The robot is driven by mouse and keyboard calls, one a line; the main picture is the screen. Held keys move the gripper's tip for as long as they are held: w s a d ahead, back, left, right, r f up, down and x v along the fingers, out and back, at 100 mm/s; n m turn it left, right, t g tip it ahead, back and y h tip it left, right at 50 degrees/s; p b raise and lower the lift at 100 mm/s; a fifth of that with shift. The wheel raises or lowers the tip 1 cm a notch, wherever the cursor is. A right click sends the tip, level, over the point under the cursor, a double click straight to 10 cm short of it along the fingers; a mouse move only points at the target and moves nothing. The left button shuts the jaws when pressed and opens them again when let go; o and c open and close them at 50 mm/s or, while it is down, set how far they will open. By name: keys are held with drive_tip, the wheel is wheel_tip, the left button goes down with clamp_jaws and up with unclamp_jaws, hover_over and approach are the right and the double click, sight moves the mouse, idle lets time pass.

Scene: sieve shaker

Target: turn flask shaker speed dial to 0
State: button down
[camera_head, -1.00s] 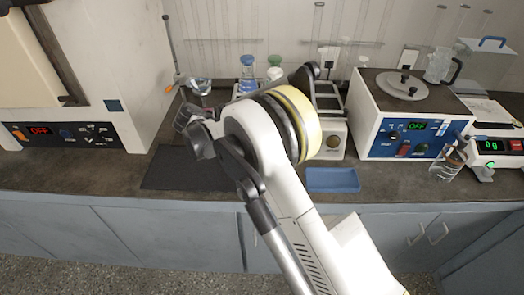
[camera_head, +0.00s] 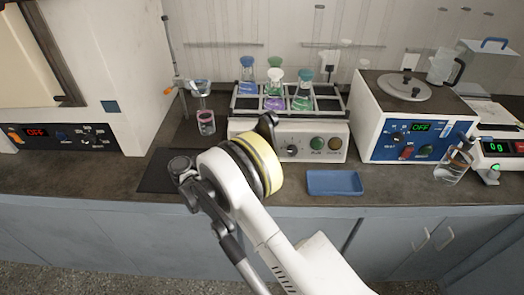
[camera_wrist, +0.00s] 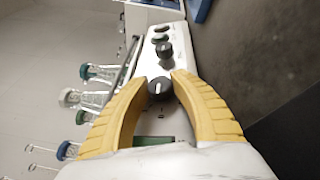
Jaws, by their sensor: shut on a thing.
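The flask shaker (camera_head: 240,125) stands at the back of the bench and holds several stoppered flasks (camera_head: 274,88). In the wrist view its front panel runs up the picture, turned on its side. A dark round dial (camera_wrist: 160,88) with a white pointer mark sits between the yellow fingertips of my gripper (camera_wrist: 160,80), which is shut on it. A second dark knob (camera_wrist: 165,50) lies beyond it and shows in the head view (camera_head: 291,150). A green display (camera_wrist: 150,140) is partly hidden by my gripper. In the head view my arm hides the held dial.
A blue tray (camera_head: 334,183) lies in front of the shaker. A beaker of pink liquid (camera_head: 206,122) is on the left. A dark mat (camera_head: 157,172) lies partly under my arm.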

idle(0.5)
drive_tip(key=c, duration=1.1)
unclamp_jaws()
drive_tip(key=v, duration=0.7)
drive_tip(key=shift+a, duration=0.2)
drive_tip(key=shift+s+f, duration=0.1)
drive_tip(key=shift+s, duration=0.05)
